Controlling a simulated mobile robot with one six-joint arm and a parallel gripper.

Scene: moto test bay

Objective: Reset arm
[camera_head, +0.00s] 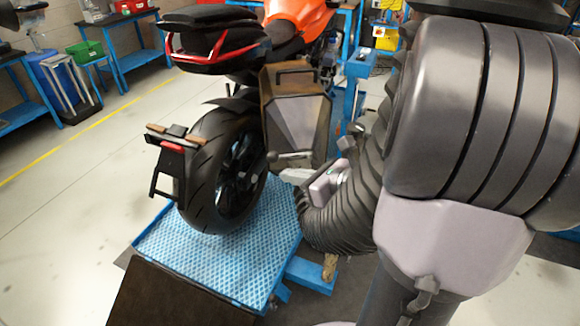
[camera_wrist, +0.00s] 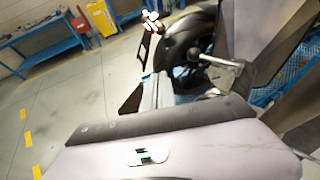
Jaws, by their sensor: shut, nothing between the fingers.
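My arm fills the right side of the head view and bends down. My gripper (camera_head: 290,175) is at its end, low beside the motorcycle's rear wheel (camera_head: 222,170) and just under the grey side case (camera_head: 300,115). The gripper is shut and appears empty. I cannot tell whether it touches the case or the wheel. In the wrist view the pale wrist housing fills the bottom, and the dark wheel (camera_wrist: 180,45) shows beyond it.
The motorcycle stands on a blue textured platform (camera_head: 215,262). It carries a black top case (camera_head: 215,40) and a rear plate holder (camera_head: 172,165). A dark ramp (camera_head: 175,300) lies in front. Blue benches (camera_head: 135,50) line the back left. The floor at left is clear.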

